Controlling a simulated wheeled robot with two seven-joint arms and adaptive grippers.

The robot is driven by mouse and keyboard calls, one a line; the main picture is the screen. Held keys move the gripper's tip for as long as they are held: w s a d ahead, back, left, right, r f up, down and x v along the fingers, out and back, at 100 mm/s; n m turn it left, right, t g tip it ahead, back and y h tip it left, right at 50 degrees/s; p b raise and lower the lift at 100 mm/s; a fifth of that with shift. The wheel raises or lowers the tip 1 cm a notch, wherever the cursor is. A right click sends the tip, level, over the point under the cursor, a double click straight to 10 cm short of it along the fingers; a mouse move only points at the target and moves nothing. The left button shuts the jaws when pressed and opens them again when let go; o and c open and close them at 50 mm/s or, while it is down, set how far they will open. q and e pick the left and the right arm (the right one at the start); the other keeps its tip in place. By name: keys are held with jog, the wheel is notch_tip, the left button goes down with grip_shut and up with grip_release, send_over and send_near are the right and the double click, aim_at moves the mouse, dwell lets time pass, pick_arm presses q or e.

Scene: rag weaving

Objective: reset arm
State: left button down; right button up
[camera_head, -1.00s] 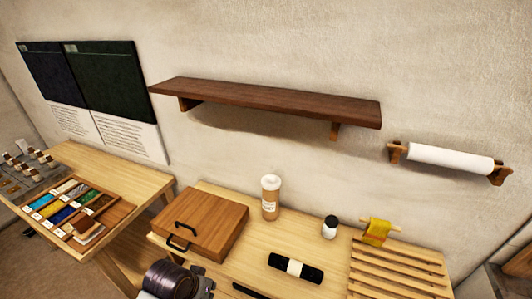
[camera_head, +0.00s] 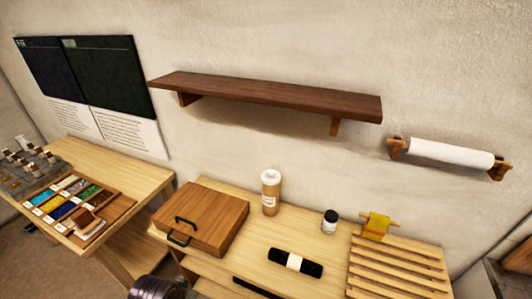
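Neither of my grippers shows in the head view. Only a dark rounded part, which looks like a link of my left arm, shows at the bottom edge left of the middle, in front of the wooden table (camera_head: 232,262). No fingers can be seen on it, and nothing held can be seen. My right arm is out of the picture.
On the table are a wooden case (camera_head: 205,215), a brown bottle (camera_head: 270,195), a small jar (camera_head: 330,222), a black roll (camera_head: 295,262) and a slatted rack (camera_head: 397,265) with a yellow cloth (camera_head: 377,227). A shelf (camera_head: 265,95) and paper roll (camera_head: 450,153) are on the wall.

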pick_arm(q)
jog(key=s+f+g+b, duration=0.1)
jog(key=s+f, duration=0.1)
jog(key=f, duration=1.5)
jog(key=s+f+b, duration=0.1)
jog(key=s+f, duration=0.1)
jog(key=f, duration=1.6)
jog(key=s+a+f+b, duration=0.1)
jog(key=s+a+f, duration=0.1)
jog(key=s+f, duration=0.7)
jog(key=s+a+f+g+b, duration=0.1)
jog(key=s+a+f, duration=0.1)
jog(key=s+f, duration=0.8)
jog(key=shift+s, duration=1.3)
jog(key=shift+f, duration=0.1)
